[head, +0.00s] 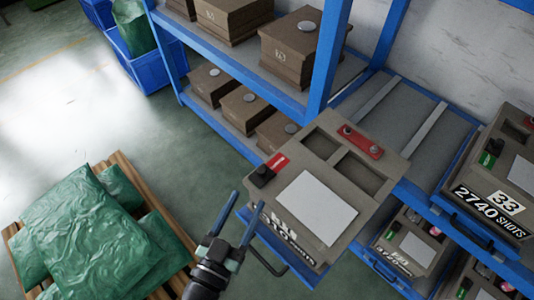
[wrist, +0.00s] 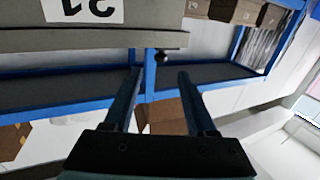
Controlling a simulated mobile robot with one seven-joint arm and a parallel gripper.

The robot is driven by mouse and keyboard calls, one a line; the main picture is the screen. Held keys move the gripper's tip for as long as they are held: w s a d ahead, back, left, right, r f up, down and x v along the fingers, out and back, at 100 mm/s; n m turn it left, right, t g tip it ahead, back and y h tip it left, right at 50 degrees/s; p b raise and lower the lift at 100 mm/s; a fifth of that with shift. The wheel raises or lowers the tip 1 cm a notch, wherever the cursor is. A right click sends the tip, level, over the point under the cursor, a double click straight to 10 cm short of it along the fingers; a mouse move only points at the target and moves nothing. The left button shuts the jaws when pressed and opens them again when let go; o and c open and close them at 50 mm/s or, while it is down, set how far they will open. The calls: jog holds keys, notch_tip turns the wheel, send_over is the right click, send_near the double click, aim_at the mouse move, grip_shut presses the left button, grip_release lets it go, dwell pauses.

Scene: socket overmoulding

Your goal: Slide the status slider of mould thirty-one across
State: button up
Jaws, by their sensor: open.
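The mould (head: 375,180), a grey-brown block, lies on a pulled-out blue tray; its front number plate (head: 290,222) is partly legible, ending in 1. It also shows in the wrist view (wrist: 220,36), with its white plate (wrist: 85,10) upside down. The status slider (head: 262,176) is a black knob at the near left corner, with a red strip (head: 278,162) bare beyond it. A small dark knob (wrist: 160,56), which looks like the slider, shows between my fingers in the wrist view. My gripper (head: 246,203) is open and empty, just short of the slider, apparently not touching it.
Mould 33 (head: 510,165) stands to the right, and smaller moulds sit below. A blue rack post (head: 328,55) rises behind. Green sacks (head: 85,235) lie on a pallet at the left; the floor between is clear.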

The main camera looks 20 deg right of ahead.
aim_at(267, 166)
jog(key=p+x, duration=0.1)
jog(key=x, duration=1.1)
jog(key=shift+w+d, duration=0.15)
jog(key=shift+w, duration=0.15)
jog(key=shift+c, duration=0.2)
grip_shut()
jog(key=shift+r, duration=0.1)
dwell(0.5)
